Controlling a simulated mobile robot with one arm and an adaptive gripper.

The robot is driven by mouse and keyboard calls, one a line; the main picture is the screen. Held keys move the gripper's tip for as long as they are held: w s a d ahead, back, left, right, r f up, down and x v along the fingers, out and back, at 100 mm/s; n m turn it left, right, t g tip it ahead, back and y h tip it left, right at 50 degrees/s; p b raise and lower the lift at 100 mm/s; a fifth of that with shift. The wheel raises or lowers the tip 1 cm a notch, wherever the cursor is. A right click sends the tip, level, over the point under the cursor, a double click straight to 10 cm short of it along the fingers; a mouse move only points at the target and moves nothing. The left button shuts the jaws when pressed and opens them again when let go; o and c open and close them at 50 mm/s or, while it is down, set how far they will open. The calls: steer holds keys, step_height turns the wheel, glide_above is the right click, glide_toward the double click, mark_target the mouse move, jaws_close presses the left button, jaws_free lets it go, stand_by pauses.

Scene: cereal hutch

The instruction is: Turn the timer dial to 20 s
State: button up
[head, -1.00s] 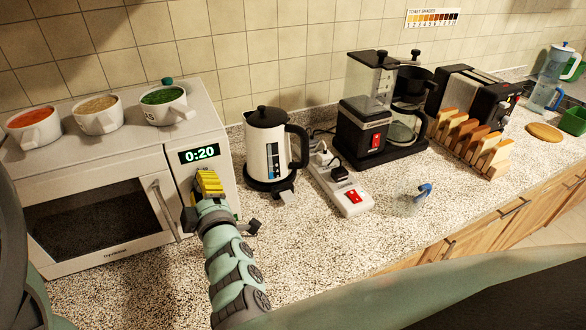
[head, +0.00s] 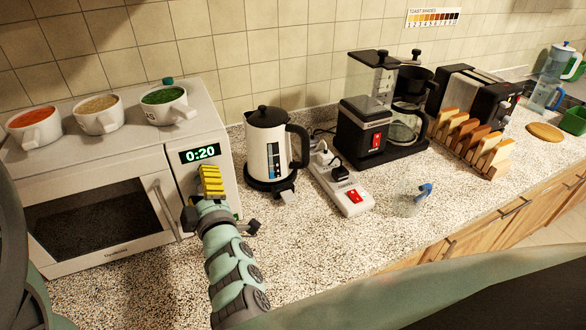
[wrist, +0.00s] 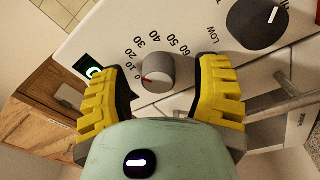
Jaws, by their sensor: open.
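The white microwave (head: 95,215) stands at the left, and its display (head: 200,153) reads 0:20 in green. The timer dial (wrist: 158,72) is a grey knob with a red pointer mark, ringed by numbers from 0 to 60; the exact number at the pointer is hard to read. My gripper (wrist: 165,90) is open, with its yellow fingers on either side of the dial and a visible gap to it. In the head view my gripper (head: 211,182) is in front of the microwave's control panel and hides the dial.
A second dark knob (wrist: 257,22) marked LOW sits beside the timer dial. The microwave handle (head: 164,207) is left of my gripper. A kettle (head: 267,150) stands close on the right. Cups (head: 168,104) sit on top of the microwave.

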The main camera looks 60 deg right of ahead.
steer(key=v, duration=1.2)
stand_by(0.3)
